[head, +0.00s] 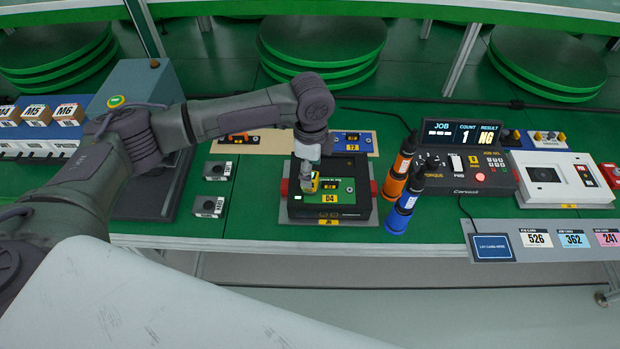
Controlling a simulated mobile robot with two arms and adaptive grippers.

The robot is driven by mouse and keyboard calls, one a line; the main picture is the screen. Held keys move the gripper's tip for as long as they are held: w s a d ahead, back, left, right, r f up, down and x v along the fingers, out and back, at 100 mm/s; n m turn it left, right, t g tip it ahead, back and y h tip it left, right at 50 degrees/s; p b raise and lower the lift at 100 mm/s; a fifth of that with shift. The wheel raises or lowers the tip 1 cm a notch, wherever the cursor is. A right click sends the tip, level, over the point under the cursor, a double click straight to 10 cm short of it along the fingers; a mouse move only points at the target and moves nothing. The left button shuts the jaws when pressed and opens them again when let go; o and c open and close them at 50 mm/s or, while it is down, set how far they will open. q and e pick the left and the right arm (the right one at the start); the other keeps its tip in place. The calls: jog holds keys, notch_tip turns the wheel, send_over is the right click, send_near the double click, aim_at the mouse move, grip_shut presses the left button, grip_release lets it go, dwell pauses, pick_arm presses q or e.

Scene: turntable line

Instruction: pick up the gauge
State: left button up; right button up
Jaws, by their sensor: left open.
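My left gripper (309,176) points down over the dark fixture (330,210) marked D4, close above the green board (338,199) in it. It is open. A small yellow piece (314,183) shows at the fingertips; I cannot tell whether it is the gauge or whether the fingers touch it. The gripper hides part of the board. No other thing in view can be clearly named as the gauge. My right gripper is not in view.
An orange driver (397,178) and a blue driver (403,208) stand right of the fixture. Two small labelled blocks (217,171) (208,207) lie to its left. A controller (465,175) with a display reading NG stands further right. Green mat (263,190) is bare left of the fixture.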

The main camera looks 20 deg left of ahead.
pick_arm(q)
jog(key=shift+a+f, duration=0.1)
jog(key=shift+f, duration=1.55)
grip_shut()
